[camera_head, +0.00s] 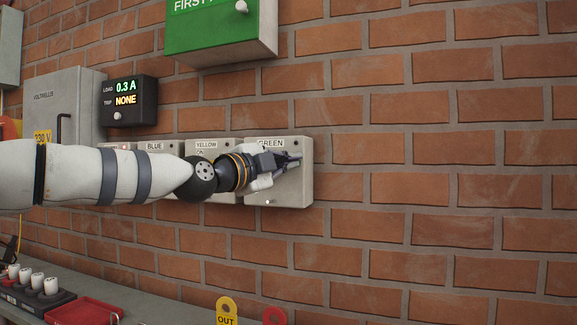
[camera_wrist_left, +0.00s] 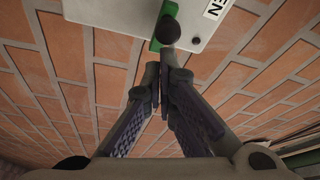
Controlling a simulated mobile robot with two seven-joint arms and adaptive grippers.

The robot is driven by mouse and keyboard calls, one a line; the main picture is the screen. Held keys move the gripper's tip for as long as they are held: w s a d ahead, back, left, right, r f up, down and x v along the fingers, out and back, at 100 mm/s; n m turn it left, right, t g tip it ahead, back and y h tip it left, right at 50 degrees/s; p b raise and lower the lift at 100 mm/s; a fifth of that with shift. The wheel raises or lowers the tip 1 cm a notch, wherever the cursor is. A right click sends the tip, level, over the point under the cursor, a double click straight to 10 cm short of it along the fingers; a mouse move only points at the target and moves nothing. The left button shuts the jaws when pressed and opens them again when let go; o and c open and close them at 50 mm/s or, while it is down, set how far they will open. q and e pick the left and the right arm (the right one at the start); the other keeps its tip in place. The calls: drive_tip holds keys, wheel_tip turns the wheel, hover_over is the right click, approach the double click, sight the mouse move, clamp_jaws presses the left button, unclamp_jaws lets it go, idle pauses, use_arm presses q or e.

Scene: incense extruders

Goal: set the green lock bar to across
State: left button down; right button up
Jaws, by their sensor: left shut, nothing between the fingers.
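The light grey box labelled GREEN (camera_head: 292,190) is on the brick wall, at the right end of a row of similar boxes. My left gripper (camera_head: 297,160) is in front of its face and hides much of it in the head view. In the left wrist view, the green lock bar (camera_wrist_left: 156,45) lies on the box, with a dark round knob (camera_wrist_left: 168,29) over it. My left gripper (camera_wrist_left: 166,68) is shut and empty, its fingertips close to the knob and the bar's lower end. I cannot tell whether they touch. My right gripper is not in view.
Boxes labelled YELLOW (camera_head: 207,144) and BLUE (camera_head: 155,146) stand to the left, partly behind my left arm. A black display (camera_head: 128,101) and a green first-aid cabinet (camera_head: 222,35) are above. Below is a bench with a red tray (camera_head: 85,311). The wall to the right is clear.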

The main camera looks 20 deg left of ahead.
use_arm(q)
drive_tip(key=a+b, duration=0.1)
drive_tip(key=a, duration=0.2)
drive_tip(key=shift+a, duration=0.4)
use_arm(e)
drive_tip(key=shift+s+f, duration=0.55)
use_arm(q)
drive_tip(key=shift+d, duration=0.1)
